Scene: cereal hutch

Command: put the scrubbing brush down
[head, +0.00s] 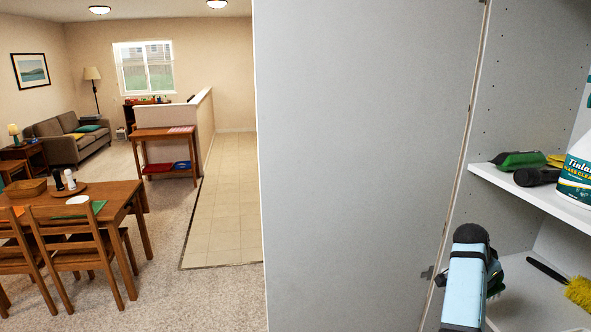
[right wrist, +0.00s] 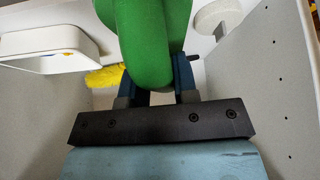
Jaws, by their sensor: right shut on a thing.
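The scrubbing brush (right wrist: 150,35) shows as a smooth, rounded green body in the right wrist view. My right gripper (right wrist: 158,78) is shut on it, with a dark blue finger on either side. The brush's bristles cannot be made out. In the head view my right arm reaches into the open cabinet at the lower right, and only a bit of green (head: 496,279) shows beside it. The fingers are hidden there. Whether the brush touches a shelf cannot be told. My left gripper is not in view.
The upper shelf (head: 545,193) holds a green-and-black item (head: 518,160), a dark item (head: 535,177) and a cleaner bottle (head: 577,172). A yellow duster (head: 578,291) lies on the lower shelf (head: 530,300), which has bare room near the arm. A tall grey panel (head: 365,150) stands left.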

